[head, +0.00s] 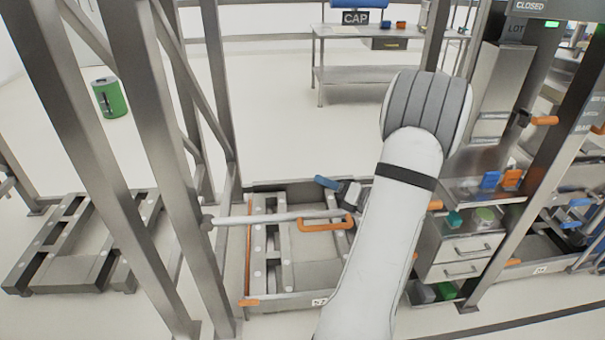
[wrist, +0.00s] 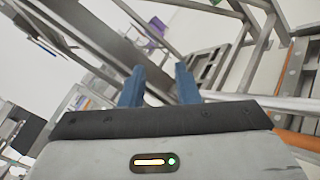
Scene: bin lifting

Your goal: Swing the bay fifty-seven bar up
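The bar (head: 270,218) is a pale grey rod lying level across the front of the bay from the left post. An orange loop handle (head: 325,226) hangs from it near its right part. My arm hides the bar's right end. My gripper (head: 338,189), with blue fingers, is above and just beyond the bar, apart from the handle. In the wrist view the two fingers (wrist: 160,85) stand apart with nothing between them. A pale rod, apparently the bar, shows at the right there (wrist: 275,102).
The bay's floor frame (head: 285,295) has a number label (head: 319,301), partly hidden by my arm. Steel posts (head: 160,150) stand at the left. A drawer unit (head: 460,250) with small blocks stands at the right. A green bin (head: 110,98) and a table (head: 385,75) are farther back.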

